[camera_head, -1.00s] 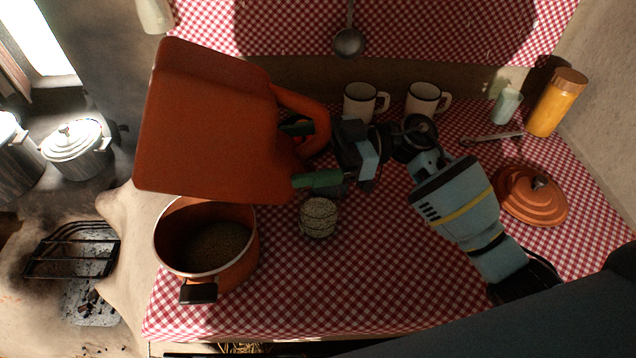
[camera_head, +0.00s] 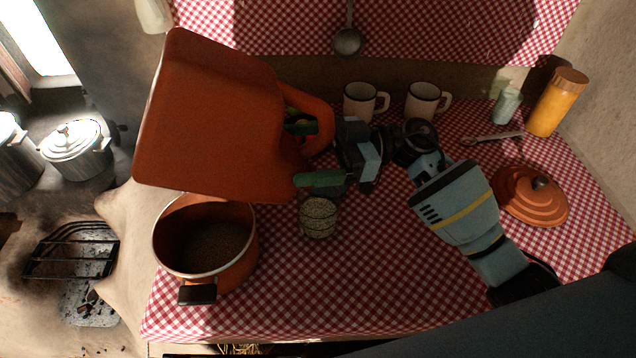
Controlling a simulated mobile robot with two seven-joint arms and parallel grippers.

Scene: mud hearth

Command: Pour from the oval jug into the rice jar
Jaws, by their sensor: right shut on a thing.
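The large orange oval jug (camera_head: 212,120) hangs in the air at centre left, close to the camera, tilted. Its opening and contents are not visible. My right gripper (camera_head: 307,154), with green fingers, is shut on the jug's handle (camera_head: 318,112) at its right side. A small glass jar with pale grains, which looks like the rice jar (camera_head: 318,218), stands upright on the checked cloth just below the gripper, apart from it. No stream is visible between jug and jar. My left gripper is not in view.
An orange pot (camera_head: 246,268) with brownish contents stands below the jug. Two white mugs (camera_head: 359,103) (camera_head: 422,101), a spoon (camera_head: 492,137), a pale shaker (camera_head: 506,106), a yellow jar (camera_head: 557,104) and an orange lid (camera_head: 530,198) lie behind and right. The front cloth (camera_head: 370,285) is clear.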

